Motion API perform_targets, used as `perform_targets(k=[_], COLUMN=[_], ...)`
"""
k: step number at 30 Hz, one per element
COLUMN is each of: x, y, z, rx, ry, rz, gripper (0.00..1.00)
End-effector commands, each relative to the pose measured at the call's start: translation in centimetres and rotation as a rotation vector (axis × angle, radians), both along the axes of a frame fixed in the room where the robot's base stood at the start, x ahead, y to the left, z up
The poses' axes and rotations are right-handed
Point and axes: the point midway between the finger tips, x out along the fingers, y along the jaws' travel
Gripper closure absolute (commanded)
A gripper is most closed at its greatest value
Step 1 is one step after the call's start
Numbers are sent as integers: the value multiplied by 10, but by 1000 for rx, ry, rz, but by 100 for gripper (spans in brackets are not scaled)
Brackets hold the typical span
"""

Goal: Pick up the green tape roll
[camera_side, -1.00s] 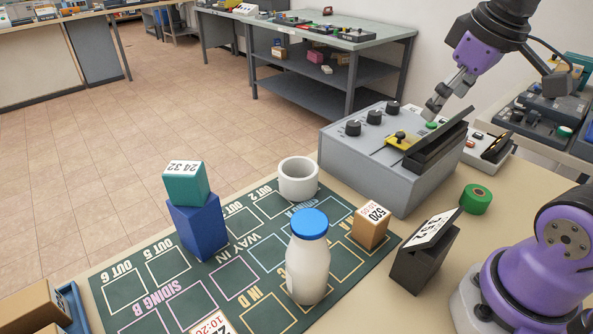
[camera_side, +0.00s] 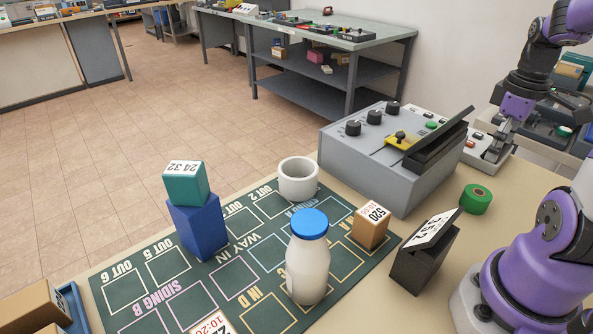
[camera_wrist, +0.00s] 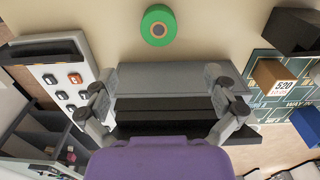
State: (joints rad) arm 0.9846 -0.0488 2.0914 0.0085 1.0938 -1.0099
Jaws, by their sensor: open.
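The green tape roll (camera_side: 475,199) lies flat on the tan table, right of the grey control box and behind the black angled stand. In the wrist view the green tape roll (camera_wrist: 158,26) shows at top centre with its tan core, beyond my fingertips. My gripper (camera_wrist: 164,78) is open and empty, its two fingers spread wide over the dark slotted part of the control box.
The grey control box (camera_side: 345,172) with its raised dark lid stands close to the roll. The black stand (camera_side: 418,262) is in front. Bare table surrounds the roll.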

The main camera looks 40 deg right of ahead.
Motion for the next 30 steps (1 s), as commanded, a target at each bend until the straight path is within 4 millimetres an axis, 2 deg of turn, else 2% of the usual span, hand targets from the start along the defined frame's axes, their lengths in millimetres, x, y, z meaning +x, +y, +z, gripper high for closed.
perform_targets(k=[9,16,22,25,30], x=[0,0,0,0,0], y=[1,0,-2,-2,-3], z=[-53,-75,-107,-117,-119], rx=[4,3,4,3,-1], ry=[3,1,3,3,2], rz=[0,0,1,1,1], gripper=[0,0,0,0,0])
